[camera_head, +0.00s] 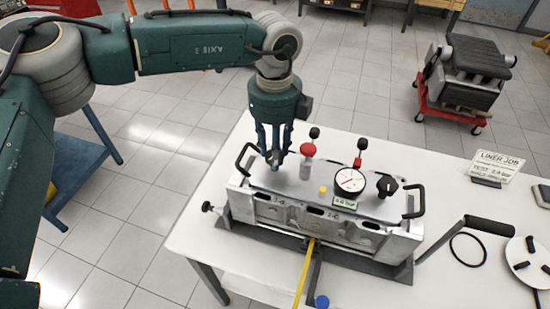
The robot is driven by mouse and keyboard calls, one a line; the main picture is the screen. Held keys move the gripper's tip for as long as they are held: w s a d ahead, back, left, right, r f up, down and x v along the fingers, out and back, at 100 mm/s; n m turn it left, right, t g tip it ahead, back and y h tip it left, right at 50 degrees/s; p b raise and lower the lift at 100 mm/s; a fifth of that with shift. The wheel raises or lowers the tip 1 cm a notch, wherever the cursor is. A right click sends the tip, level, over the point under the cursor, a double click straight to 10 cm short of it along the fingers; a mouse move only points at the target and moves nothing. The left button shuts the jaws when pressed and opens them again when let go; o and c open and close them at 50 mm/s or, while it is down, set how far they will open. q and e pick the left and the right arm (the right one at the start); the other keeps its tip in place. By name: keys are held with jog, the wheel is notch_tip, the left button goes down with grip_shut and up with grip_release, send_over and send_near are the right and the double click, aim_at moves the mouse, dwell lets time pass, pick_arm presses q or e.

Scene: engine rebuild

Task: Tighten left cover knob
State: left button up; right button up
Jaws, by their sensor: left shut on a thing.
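The grey metal engine block (315,218) stands on the white table with a flat cover plate (300,187) on top. My left gripper (275,158) points down over the left end of the cover. Its fingers are closed around the left cover knob, which is mostly hidden between them. I cannot tell how far the knob is seated. A matching black right knob (386,185) stands upright near the cover's right end. My right gripper is not in view.
Close right of the gripper stand a red-topped post (308,150) and a dial gauge (350,181) with a red-and-black stem. Black handles (415,201) rise at the block's ends.

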pick_arm(q)
jog(key=m+b, duration=0.2)
jog(key=m, duration=0.1)
jog(key=shift+f+b, duration=0.2)
jog(key=shift+b, duration=0.1)
jog(key=m+b, duration=0.2)
jog(key=m, duration=0.1)
jog(key=shift+m+b, duration=0.3)
jog(key=m+b, duration=0.1)
jog(key=m, duration=0.1)
jog(key=shift+r+m, duration=0.1)
jog(key=shift+m, duration=0.2)
jog(key=m+b, duration=0.1)
jog(key=m, duration=0.2)
jog(key=shift+d+m, duration=0.1)
jog(key=shift+m, duration=0.2)
jog(key=m+b, duration=0.1)
jog(key=m, duration=0.3)
jog(key=shift+r+m, duration=0.1)
jog(key=shift+m, duration=0.2)
jog(key=m, duration=0.4)
jog(key=shift+m, duration=0.3)
jog(key=m, duration=0.9)
jog(key=shift+s, duration=0.1)
jog(key=shift+m, duration=0.3)
